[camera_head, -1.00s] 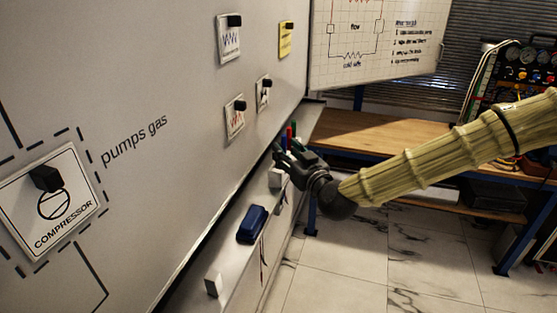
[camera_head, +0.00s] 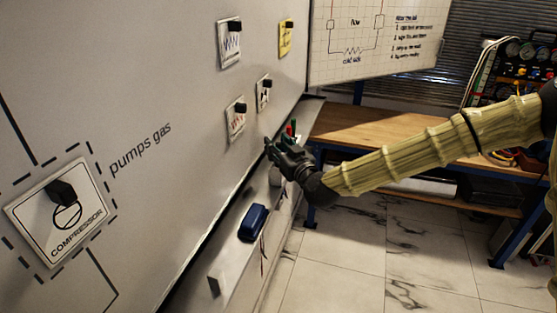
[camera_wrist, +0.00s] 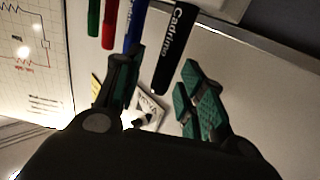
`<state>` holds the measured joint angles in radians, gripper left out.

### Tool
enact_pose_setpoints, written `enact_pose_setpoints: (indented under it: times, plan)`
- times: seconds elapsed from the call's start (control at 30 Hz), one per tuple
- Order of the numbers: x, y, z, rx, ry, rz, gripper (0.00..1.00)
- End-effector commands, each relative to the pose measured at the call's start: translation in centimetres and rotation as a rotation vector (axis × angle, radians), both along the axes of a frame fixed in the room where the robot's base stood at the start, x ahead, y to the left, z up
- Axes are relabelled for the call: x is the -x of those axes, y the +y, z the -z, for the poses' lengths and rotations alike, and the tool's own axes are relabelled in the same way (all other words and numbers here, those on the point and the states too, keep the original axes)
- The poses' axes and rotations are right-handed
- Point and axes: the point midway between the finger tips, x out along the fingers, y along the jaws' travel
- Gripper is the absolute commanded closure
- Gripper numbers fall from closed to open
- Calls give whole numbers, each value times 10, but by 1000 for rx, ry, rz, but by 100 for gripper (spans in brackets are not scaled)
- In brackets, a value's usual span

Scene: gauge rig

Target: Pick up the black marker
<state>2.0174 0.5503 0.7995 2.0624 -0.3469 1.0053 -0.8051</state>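The black marker (camera_wrist: 175,45), with white lettering on its side, shows in the wrist view between the two green-padded fingers of my gripper (camera_wrist: 160,70). The fingers are spread apart, and a gap shows between the marker and the right finger. The left finger is nearer to the blue marker (camera_wrist: 135,25) and overlaps its lower end. In the head view my gripper (camera_head: 276,152) is at the whiteboard's tray, beside the markers. The black marker cannot be made out there, as my gripper covers that spot.
A red marker (camera_wrist: 110,24) and a green marker (camera_wrist: 94,18) stand left of the blue one. The whiteboard (camera_head: 150,90) rises close on the left, with magnet cards on it. A blue eraser (camera_head: 253,222) lies on the tray nearer me. A wooden workbench (camera_head: 350,125) stands behind.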

Motion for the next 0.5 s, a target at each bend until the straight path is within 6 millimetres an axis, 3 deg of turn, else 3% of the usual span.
enact_pose_setpoints:
  times: [0.03, 0.2, 0.5]
  plan:
    - [0, 0, 0, 0, 0, 0, 72]
    - [0, 0, 0, 0, 0, 0, 99]
    - [0, 0, 0, 0, 0, 0, 99]
